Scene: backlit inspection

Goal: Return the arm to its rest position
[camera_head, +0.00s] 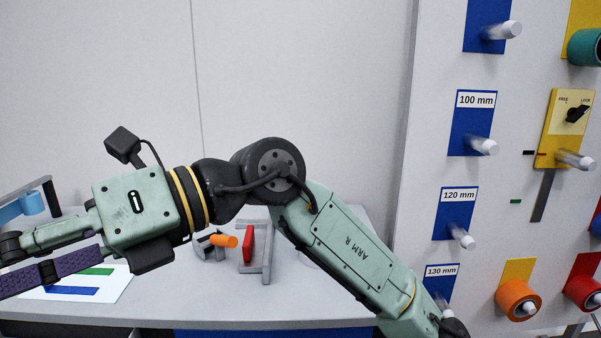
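My gripper (22,262) is at the left edge, pointing left, with a green body and dark purple finger parts. Its fingertips run out of the picture, so I cannot tell whether it is open or shut, or whether it holds anything. My green arm (345,250), marked ARM R, rises from the lower right to a dark elbow joint and bends down to the left. The forearm is held in front of the grey table (310,305).
On the table are a grey fixture (266,270) with a red part (248,245), an orange peg (223,240) and a white sheet (110,285) with green and blue strips. A light blue roll (32,203) is at left. A panel (420,150) with pegs and rolls stands at right.

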